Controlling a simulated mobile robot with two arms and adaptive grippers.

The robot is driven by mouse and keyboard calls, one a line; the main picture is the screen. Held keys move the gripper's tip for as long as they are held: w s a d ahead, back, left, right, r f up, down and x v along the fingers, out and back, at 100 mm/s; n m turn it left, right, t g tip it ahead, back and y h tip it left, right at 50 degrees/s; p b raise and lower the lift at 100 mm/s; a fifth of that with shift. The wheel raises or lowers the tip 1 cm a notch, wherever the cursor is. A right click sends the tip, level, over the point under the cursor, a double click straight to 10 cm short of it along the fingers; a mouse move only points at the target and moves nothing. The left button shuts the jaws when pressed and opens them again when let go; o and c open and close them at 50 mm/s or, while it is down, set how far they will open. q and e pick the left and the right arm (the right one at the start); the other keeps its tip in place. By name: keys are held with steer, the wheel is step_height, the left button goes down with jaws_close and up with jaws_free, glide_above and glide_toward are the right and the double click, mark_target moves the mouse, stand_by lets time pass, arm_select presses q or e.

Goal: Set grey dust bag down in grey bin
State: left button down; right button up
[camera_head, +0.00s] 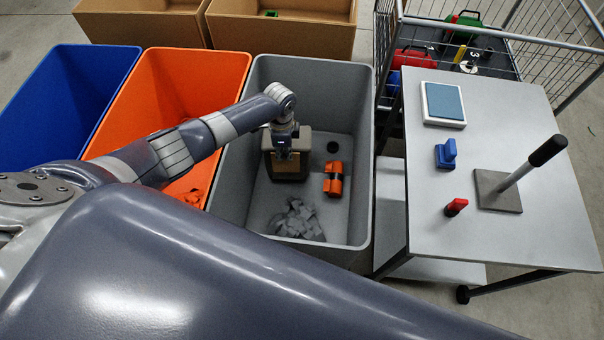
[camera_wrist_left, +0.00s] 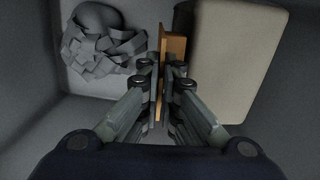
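The grey bin (camera_head: 357,190) stands in the middle of the head view. My left gripper (camera_head: 285,152) reaches down into it near its left wall. The dust bag (camera_head: 302,146) is a beige-grey, rounded block with a brown card plate, inside the bin under the gripper. In the left wrist view, the gripper (camera_wrist_left: 165,85) is shut on the thin brown plate (camera_wrist_left: 176,47), with the bag body (camera_wrist_left: 238,55) beside it on the right. I cannot tell whether the bag touches the bin floor. My right gripper is not in view.
Orange (camera_head: 238,70) and blue (camera_head: 60,85) bins stand left. A table (camera_head: 500,240) with tools stands right, a wire cart (camera_head: 500,40) behind it.

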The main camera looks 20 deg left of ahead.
mark_target(285, 161)
arm_select(q)
steer(key=shift+w+f+b, duration=0.1)
steer(key=shift+f+b, duration=0.3)
steer(key=shift+f, duration=0.05)
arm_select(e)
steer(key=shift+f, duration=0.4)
arm_select(q)
steer(key=shift+f+b, duration=0.3)
steer(key=shift+f, duration=0.1)
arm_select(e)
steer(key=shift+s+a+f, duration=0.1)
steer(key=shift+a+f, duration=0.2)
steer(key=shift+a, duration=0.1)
arm_select(q)
steer(key=shift+f+b, duration=0.3)
steer(key=shift+f, duration=0.05)
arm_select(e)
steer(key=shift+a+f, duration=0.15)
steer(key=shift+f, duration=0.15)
arm_select(q)
steer(key=shift+f+b, duration=0.85)
steer(key=shift+f, duration=0.2)
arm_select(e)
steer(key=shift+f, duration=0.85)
arm_select(q)
steer(key=c, duration=1.7)
jaws_free()
